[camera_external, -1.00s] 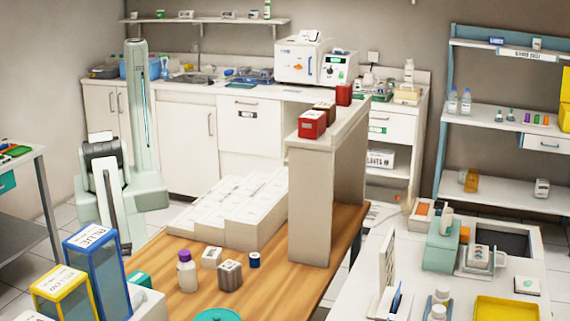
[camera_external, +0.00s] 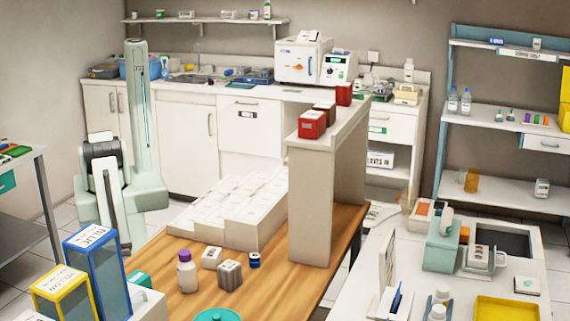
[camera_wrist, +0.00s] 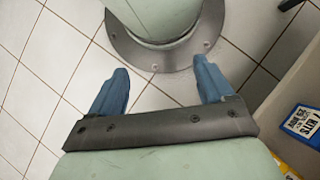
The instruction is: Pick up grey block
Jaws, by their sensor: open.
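The grey block (camera_external: 230,275) stands on the wooden table in the external view, with darker stripes on its sides. It is between a small white block (camera_external: 211,257) and a small dark blue cylinder (camera_external: 254,260). A white bottle with a purple cap (camera_external: 187,272) stands to its left. My gripper (camera_wrist: 160,88) is open and empty in the wrist view, its two blue fingers apart over the tiled floor and my own base. My arm is folded at the left, well away from the block. The block is not in the wrist view.
Tall blue-edged (camera_external: 97,265) and yellow-edged (camera_external: 62,295) containers stand at the table's near left. White stepped drawers (camera_external: 225,215) are behind the block. A tall beige partition (camera_external: 310,205) with red boxes (camera_external: 312,124) on top rises to the right. A teal round lid (camera_external: 219,315) lies in front.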

